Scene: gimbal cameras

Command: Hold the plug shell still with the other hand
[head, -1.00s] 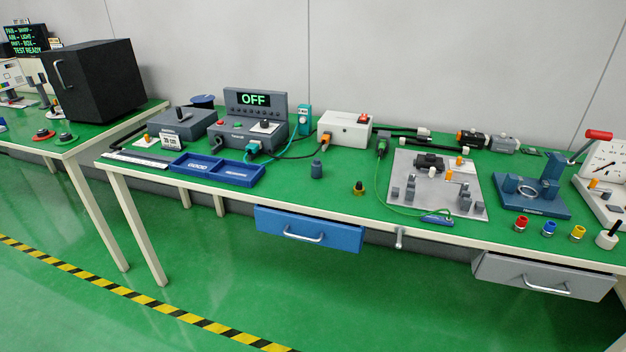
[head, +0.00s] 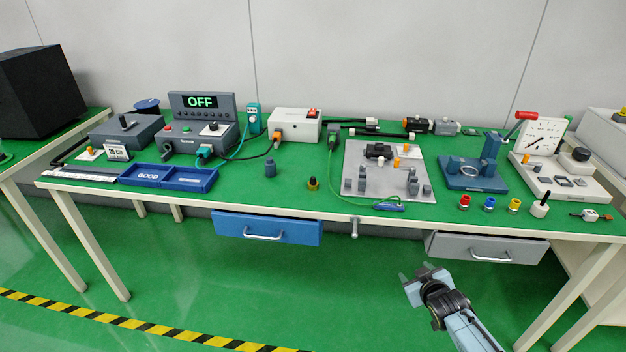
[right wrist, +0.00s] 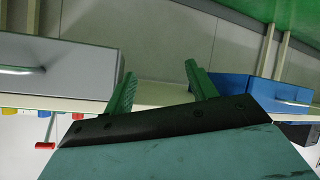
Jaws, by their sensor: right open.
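I cannot tell for sure which piece is the plug shell. A black connector piece (head: 377,151) lies on the light grey fixture plate (head: 361,183), with small grey posts and orange bits around it. Black-and-orange and grey connectors (head: 416,125) lie at the back. My right gripper (head: 414,270) is open and empty, in front of the bench and below its edge near the grey drawer. Its two fingers stand apart in the right wrist view (right wrist: 160,75). My left gripper is out of view.
A blue drawer (head: 230,228) and a grey drawer (head: 450,246) are under the bench's front edge. A blue press fixture (head: 475,181) with a red lever stands right of the plate. A blue tray (head: 205,180) sits at left. The floor in front is clear.

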